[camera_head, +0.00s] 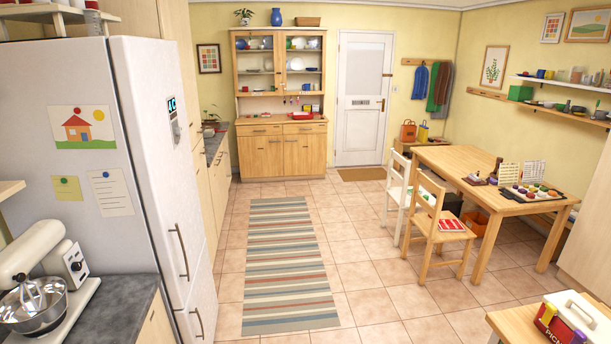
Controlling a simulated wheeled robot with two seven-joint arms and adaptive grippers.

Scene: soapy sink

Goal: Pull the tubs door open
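No door here is marked as the tubs door, and I cannot tell which one it is. A tall white fridge (150,150) stands at the left with its doors shut. Its upper handle (180,250) and lower handle (198,322) are dark vertical bars. A wooden hutch (282,100) at the back wall has glazed upper doors and shut lower doors (284,154). A white panelled room door (363,100) beside it is shut. Neither of my grippers is in view.
A striped rug (288,265) lies on the open tiled floor. A wooden table (480,170) and two chairs (438,228) stand at the right. A stand mixer (40,280) sits on the near left counter. A small table (515,325) fills the lower right corner.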

